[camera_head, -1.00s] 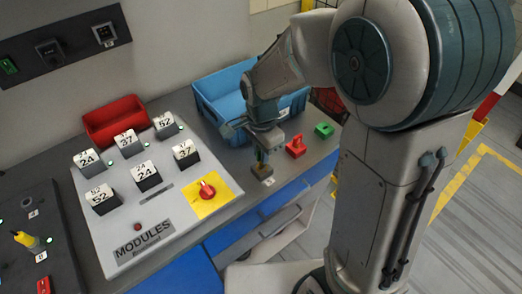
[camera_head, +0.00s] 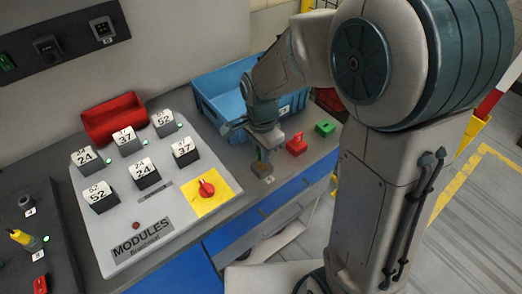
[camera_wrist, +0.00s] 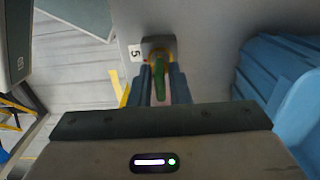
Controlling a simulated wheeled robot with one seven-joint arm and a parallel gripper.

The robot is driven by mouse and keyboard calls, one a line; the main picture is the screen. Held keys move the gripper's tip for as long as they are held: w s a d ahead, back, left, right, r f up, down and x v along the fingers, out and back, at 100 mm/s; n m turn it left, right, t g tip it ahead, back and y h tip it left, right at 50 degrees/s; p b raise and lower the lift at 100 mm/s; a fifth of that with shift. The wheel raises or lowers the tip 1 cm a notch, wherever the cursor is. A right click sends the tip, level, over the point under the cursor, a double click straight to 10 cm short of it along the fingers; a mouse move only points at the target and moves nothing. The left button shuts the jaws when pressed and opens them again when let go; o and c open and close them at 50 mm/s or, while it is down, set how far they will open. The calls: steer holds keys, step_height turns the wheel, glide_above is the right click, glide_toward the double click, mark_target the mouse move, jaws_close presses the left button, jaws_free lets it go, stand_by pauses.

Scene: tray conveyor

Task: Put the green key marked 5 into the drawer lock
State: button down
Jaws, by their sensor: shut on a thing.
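The drawer lock is a small brown block (camera_head: 262,169) on the front of the bench, with a white tag. In the wrist view the lock (camera_wrist: 158,43) is straight ahead, beside a tag marked 5 (camera_wrist: 136,53). In the wrist view my gripper (camera_wrist: 161,88) is shut on the green key (camera_wrist: 160,78), whose far end meets the lock. The fingers hide part of the key. Its number does not show, and I cannot tell how deep it sits.
A red key-shaped piece (camera_head: 297,145) and a green block (camera_head: 325,128) stand to the right of my gripper. A blue crate (camera_head: 213,112) is close behind it. The modules panel (camera_head: 160,220) with several numbered blocks and a red knob (camera_head: 206,188) lies left. A red bin (camera_head: 112,125) is behind the panel.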

steer(key=shift+f+b, duration=0.95)
steer(key=shift+f, duration=0.25)
steer(key=c, duration=1.3)
jaws_free()
steer(key=shift+r, duration=0.15)
step_height(320, 180, up, 14)
steer(key=shift+f, duration=0.15)
steer(key=s+d+f+n+t, duration=0.1)
steer(key=s+d+n, duration=0.2)
steer(key=s+d, duration=0.1)
steer(key=s+d+f+n+t, duration=0.1)
steer(key=s+d+n, duration=0.3)
steer(key=s+d+f+n+t, duration=0.1)
steer(key=s+d+n, duration=0.3)
steer(key=shift+s+f, duration=0.25)
steer(key=shift+s, duration=0.05)
